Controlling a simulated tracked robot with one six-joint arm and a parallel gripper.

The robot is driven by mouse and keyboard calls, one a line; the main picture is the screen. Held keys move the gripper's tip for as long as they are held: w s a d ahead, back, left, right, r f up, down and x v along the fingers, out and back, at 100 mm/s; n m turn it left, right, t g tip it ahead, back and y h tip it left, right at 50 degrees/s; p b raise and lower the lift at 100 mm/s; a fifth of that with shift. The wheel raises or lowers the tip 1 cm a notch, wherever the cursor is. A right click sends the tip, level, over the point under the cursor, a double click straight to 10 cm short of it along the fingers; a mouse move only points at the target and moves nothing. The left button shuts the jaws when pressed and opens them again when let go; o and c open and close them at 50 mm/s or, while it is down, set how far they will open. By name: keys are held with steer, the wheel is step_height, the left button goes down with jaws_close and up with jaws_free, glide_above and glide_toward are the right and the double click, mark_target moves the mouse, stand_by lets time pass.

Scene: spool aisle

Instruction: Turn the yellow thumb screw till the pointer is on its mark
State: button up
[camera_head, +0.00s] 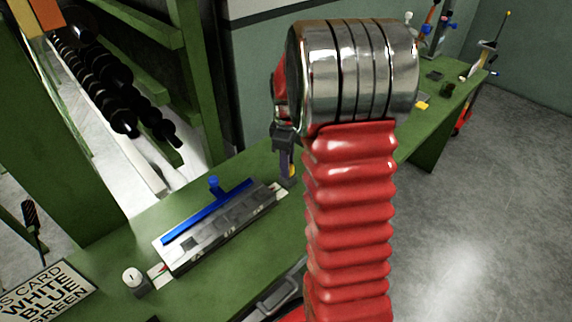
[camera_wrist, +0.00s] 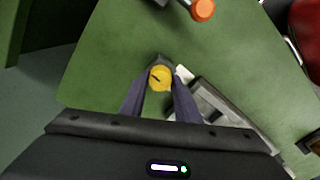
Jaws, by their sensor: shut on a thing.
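The yellow thumb screw (camera_wrist: 160,78) shows in the wrist view as a round yellow head with a dark line across it. It sits on a dark block on the green bench. My gripper (camera_wrist: 161,88) has its two dark fingers on either side of the screw and is shut on it. In the head view my gripper (camera_head: 288,171) is down at the bench, partly behind my red arm, and a sliver of yellow shows there. I cannot make out a pointer or its mark at the screw; a white plate (camera_wrist: 184,73) lies beside it.
A grey metal fixture with a blue bar (camera_head: 207,212) lies left of my gripper. An orange-topped object (camera_wrist: 203,10) is beyond the screw.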

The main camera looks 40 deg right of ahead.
steer(key=m, duration=0.9)
steer(key=shift+d, duration=0.1)
steer(key=m, duration=0.8)
steer(key=shift+d, duration=0.1)
stand_by(0.4)
steer(key=o, duration=1)
steer(key=shift+o, duration=0.2)
